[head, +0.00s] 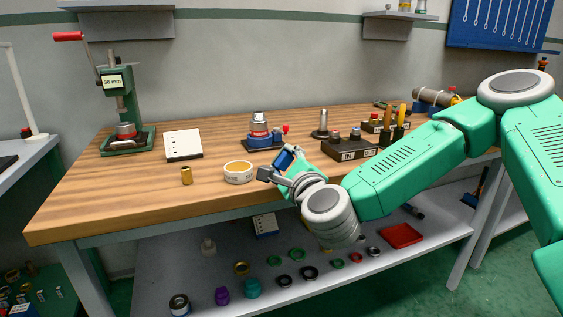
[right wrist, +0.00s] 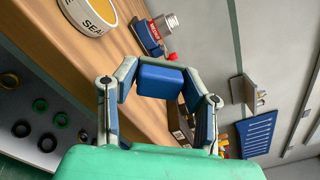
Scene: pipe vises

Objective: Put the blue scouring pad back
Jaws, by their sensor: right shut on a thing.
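The blue scouring pad (right wrist: 160,80) is a small blue block clamped between the fingertips of my right gripper (right wrist: 158,78) in the right wrist view. In the head view my right gripper (head: 280,166) is at the bench's front edge, and the pad (head: 286,157) shows partly between its fingers. The gripper appears to hold the pad above the wood, but its exact height is hard to tell. A round white, yellow-topped labelled container (head: 238,172) stands just left of the gripper; it also shows in the right wrist view (right wrist: 91,16). My left gripper is out of view.
A blue-based fixture (head: 262,143) with a red knob stands behind the gripper. A dark block (head: 349,149) with labels is to its right. A brass cylinder (head: 187,175), a white holed board (head: 183,145) and a green press (head: 127,138) are left. Bare wood (head: 100,200) lies front left.

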